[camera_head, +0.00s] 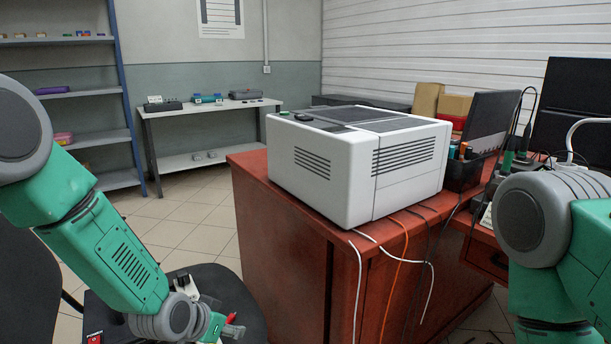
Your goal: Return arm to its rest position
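My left arm is green with grey joints and reaches down from the left edge to the bottom of the head view. My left gripper (218,328) shows only in part at the bottom, above a dark chair seat, with a small red piece by its end. Its fingers are not clear, so I cannot tell whether it is open or holds anything. My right arm (560,235), green and grey, is bent at the right edge. Its gripper is out of view. White, orange and dark hoses (402,258) hang down the front of the red cabinet (275,240).
A white-grey box machine (355,165) stands on the red cabinet between my arms. The dark chair (222,290) is below my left gripper. A white side table (205,107) and a shelf unit (90,95) stand behind. Tiled floor (195,225) shows between them.

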